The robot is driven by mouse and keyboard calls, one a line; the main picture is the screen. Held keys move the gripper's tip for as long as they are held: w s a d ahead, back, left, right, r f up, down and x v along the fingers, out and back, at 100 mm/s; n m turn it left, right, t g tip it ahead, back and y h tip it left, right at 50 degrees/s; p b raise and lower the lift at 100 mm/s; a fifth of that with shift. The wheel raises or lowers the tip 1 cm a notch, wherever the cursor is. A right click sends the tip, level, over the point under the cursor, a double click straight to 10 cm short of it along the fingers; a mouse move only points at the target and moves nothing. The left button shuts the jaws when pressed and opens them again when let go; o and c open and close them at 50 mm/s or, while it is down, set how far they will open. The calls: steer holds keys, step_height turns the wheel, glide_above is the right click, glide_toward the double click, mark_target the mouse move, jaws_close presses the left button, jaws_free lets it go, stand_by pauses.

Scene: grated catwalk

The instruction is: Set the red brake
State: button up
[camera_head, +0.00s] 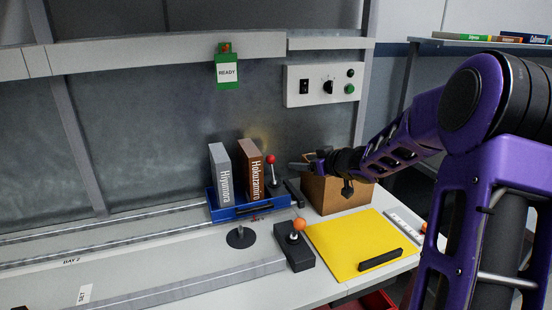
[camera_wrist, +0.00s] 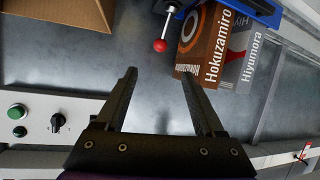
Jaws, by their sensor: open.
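A lever with a red ball knob (camera_head: 271,159) stands at the right end of a blue tray (camera_head: 226,212) holding two upright books. In the wrist view the red knob (camera_wrist: 160,45) on its pale rod shows just beyond the fingertips, roughly centred between them. My gripper (camera_head: 300,163) is open and empty, just right of the red knob in the head view, above the tray's right end. In the wrist view its two dark fingers (camera_wrist: 159,76) stand apart with bare grey panel between them. The knob appears apart from both fingers.
A cardboard box (camera_head: 336,194) stands under my gripper's wrist. An orange-knobbed lever (camera_head: 298,229) on a black base and a yellow mat (camera_head: 345,243) are in front. The books (camera_head: 250,172) stand close left of the red lever. A switch panel (camera_head: 320,87) and green READY tag (camera_head: 228,72) are behind.

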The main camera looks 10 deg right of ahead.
mark_target(273, 161)
steer(key=b+x, duration=0.2)
steer(key=x, duration=1.5)
steer(key=shift+w+f, duration=0.1)
steer(key=shift+f, duration=0.05)
jaws_close()
